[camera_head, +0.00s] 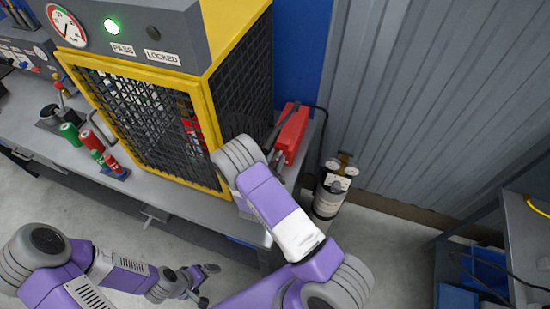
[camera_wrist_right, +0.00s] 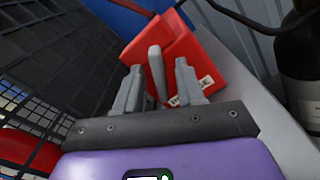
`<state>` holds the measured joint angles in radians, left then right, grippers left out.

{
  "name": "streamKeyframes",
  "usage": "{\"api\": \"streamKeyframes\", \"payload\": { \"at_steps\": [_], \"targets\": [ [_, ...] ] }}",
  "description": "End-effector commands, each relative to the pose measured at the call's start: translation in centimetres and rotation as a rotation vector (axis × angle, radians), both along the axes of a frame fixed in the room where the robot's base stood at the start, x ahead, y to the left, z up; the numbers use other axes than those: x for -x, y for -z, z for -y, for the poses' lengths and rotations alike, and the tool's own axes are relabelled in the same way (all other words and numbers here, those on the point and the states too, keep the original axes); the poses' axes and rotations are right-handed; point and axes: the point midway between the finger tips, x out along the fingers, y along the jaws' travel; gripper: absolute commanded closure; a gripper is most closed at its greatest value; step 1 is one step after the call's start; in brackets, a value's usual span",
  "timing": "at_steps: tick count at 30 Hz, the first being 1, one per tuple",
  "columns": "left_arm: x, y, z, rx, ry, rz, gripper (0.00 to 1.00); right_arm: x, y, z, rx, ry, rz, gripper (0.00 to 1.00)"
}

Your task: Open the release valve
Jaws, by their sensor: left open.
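A red box (camera_head: 292,132) with a grey lever, which appears to be the release valve, sits on the bench right of the yellow-framed cage. In the right wrist view the red box (camera_wrist_right: 178,48) shows a white label, partly hidden by a finger. Its grey lever (camera_wrist_right: 157,72) stands between the two fingers of my right gripper (camera_wrist_right: 159,88). The fingers are apart, with a gap visible on each side of the lever. In the head view my right gripper (camera_head: 277,157) is at the box's near side, partly hidden by my arm. My left gripper (camera_head: 205,284) is open and empty, low over the floor in front of the bench.
The mesh cage (camera_head: 150,115) stands close left of my right arm. Above it are a gauge (camera_head: 67,25), a lit green PASS lamp (camera_head: 112,27) and a dark LOCKED lamp (camera_head: 153,33). A dark cylinder (camera_head: 331,190) stands right of the bench. Red and green cylinders (camera_head: 90,140) sit at left.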

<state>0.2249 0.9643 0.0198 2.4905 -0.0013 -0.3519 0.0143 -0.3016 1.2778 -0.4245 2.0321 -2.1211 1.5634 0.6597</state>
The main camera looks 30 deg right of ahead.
Motion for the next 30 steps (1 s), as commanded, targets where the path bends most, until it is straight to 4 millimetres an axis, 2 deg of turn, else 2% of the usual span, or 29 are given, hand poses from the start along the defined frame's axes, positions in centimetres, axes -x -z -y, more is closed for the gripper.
{"api": "streamKeyframes", "payload": {
  "at_steps": [5,13,23,30],
  "targets": [
    [0.01,0.01,0.01,0.000,0.000,0.000,0.00,-0.02,0.00,0.00,0.000,0.000,0.000,0.62],
    [0.02,0.01,0.01,0.000,0.000,0.000,0.00,0.00,0.00,-0.02,0.000,0.000,0.000,1.00],
    [0.01,0.08,0.00,0.000,0.000,0.000,0.00,0.00,0.00,-0.05,0.021,-0.001,-0.022,1.00],
    [0.01,0.32,0.01,0.000,0.000,0.000,0.00,-0.02,0.04,-0.14,0.103,-0.003,-0.118,1.00]
  ]
}}
